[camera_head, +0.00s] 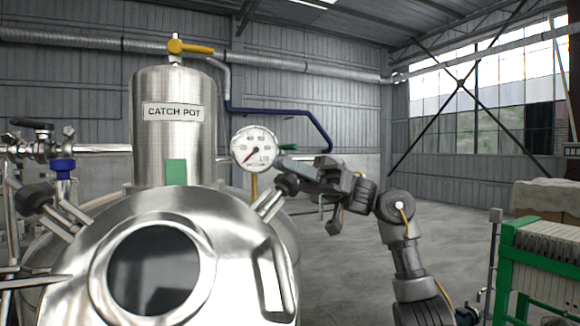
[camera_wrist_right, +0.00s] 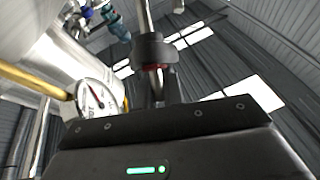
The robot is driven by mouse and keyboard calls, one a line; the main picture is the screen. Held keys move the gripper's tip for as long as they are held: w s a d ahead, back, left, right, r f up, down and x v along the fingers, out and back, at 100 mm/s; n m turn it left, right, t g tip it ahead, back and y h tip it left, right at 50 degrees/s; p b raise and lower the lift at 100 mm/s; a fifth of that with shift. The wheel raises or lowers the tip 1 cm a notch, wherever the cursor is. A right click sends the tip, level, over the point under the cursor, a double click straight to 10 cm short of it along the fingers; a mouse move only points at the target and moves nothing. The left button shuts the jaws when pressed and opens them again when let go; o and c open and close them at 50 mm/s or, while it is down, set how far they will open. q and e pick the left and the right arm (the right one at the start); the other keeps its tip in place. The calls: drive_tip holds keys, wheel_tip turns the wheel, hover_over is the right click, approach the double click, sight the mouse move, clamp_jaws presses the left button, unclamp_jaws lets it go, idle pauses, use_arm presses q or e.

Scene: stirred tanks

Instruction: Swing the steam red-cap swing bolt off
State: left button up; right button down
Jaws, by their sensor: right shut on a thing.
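The steam swing bolt (camera_head: 268,205) stands tilted at the right shoulder of the round steel lid (camera_head: 225,225), its steel shank leading up to a dark knob. My right gripper (camera_head: 303,172) reaches in from the right and is shut on the knob end of this bolt. In the right wrist view the bolt shows as a black knob (camera_wrist_right: 155,48) with a thin red band under it, right at the fingers. The fingers partly hide the bolt's top in the head view. My left gripper is not in view.
A pressure gauge (camera_head: 254,148) stands close behind the right gripper. A steel catch pot (camera_head: 174,125) rises behind the lid. Another dark-knobbed swing bolt (camera_head: 38,197) is at the lid's left. A lid handle (camera_head: 275,275) sits below. A green-framed unit (camera_head: 545,265) stands far right.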

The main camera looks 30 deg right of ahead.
drive_tip(key=shift+a+f, duration=0.1)
drive_tip(key=shift+f, duration=0.15)
drive_tip(key=c, duration=1.5)
unclamp_jaws()
drive_tip(key=shift+d+f+b, duration=0.25)
drive_tip(key=shift+d+b, duration=0.05)
drive_tip(key=shift+d, duration=0.05)
drive_tip(key=b+v, duration=0.2)
drive_tip(key=v, duration=0.7)
drive_tip(key=shift+d+r, duration=0.2)
drive_tip(key=shift+d, duration=0.35)
drive_tip(key=shift+d, duration=0.1)
